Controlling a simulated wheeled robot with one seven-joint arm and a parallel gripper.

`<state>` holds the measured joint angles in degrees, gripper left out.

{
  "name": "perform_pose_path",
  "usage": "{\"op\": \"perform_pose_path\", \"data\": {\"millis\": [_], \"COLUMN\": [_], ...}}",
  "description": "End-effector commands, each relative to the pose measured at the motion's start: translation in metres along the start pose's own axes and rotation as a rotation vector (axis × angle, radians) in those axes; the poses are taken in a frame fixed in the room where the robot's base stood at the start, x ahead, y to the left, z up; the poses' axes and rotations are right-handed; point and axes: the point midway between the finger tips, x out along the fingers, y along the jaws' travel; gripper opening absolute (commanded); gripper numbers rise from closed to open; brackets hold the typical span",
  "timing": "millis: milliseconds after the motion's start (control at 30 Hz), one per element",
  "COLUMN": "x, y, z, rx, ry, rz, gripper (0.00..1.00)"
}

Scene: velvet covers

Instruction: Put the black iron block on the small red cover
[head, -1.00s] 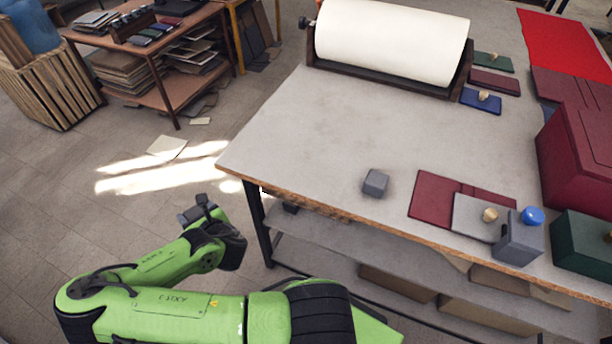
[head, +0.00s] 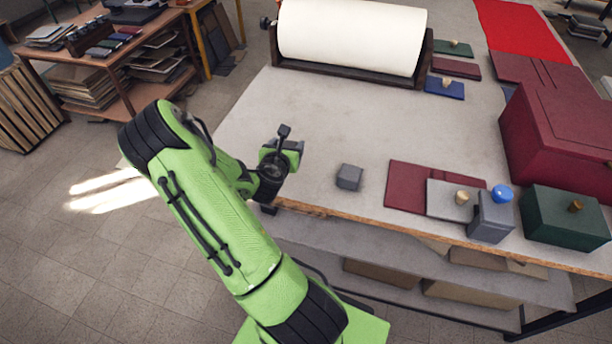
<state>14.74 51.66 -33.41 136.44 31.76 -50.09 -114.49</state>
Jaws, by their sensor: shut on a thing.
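My gripper (head: 288,146) is at the table's left front corner, above the tabletop edge and left of the grey cube. It is shut on a small dark thing, which I take to be the black iron block; fingers and wrist hide most of it. No other black block shows on the table. A small dark red cover (head: 457,68) lies at the back of the table, between a green one and a blue one. A larger dark red cover (head: 405,186) lies flat near the front, partly under a grey cover with a knob.
A grey cube (head: 349,177) stands between my gripper and the front covers. A grey block (head: 491,217), a blue knob (head: 502,193), a green box (head: 565,217) and a big maroon box (head: 560,135) crowd the right. A white roll (head: 352,37) stands behind. The table's middle is clear.

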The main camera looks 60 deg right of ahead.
Motion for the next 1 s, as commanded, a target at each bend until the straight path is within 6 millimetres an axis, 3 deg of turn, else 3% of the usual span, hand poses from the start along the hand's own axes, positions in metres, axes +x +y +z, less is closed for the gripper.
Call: {"op": "perform_pose_path", "data": {"millis": [100,200,567,1000], "x": [0.005,0.006,0.007,0.035], "y": [-0.033,-0.05,-0.057,-0.057], "z": [0.017,0.023,0.025,-0.044], "rx": [0.042,0.059,0.064,0.06], "ry": [-0.005,-0.005,-0.003,-0.002], "rz": [-0.091,-0.138,-0.158,-0.159], "gripper": [0.0,0.0,0.0,0.0]}}
